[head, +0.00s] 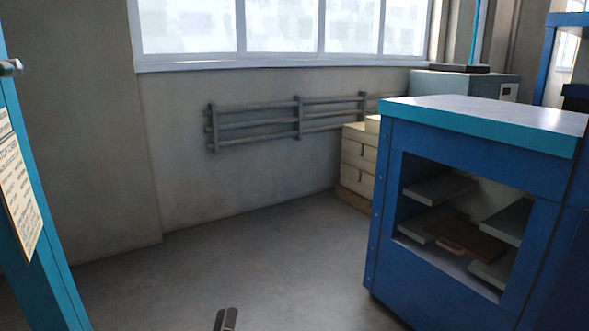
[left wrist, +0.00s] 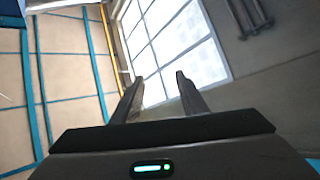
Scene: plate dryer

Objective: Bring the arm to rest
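My left gripper (head: 226,319) shows only as a small dark tip at the bottom edge of the head view, above the grey floor. In the left wrist view my left gripper (left wrist: 157,92) has its two dark fingers spread apart with nothing between them. The wrist is tilted, so the windows and wall pipes appear slanted behind the fingers. My right gripper is not in either view. No plate is in a gripper that I can see.
A blue cabinet (head: 380,215) with an open compartment holding several flat pieces stands at the right. Pale boxes (head: 357,165) are stacked behind it. A blue post (head: 45,270) with a paper sheet (head: 18,190) stands at the left. Grey floor (head: 200,270) between them is clear.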

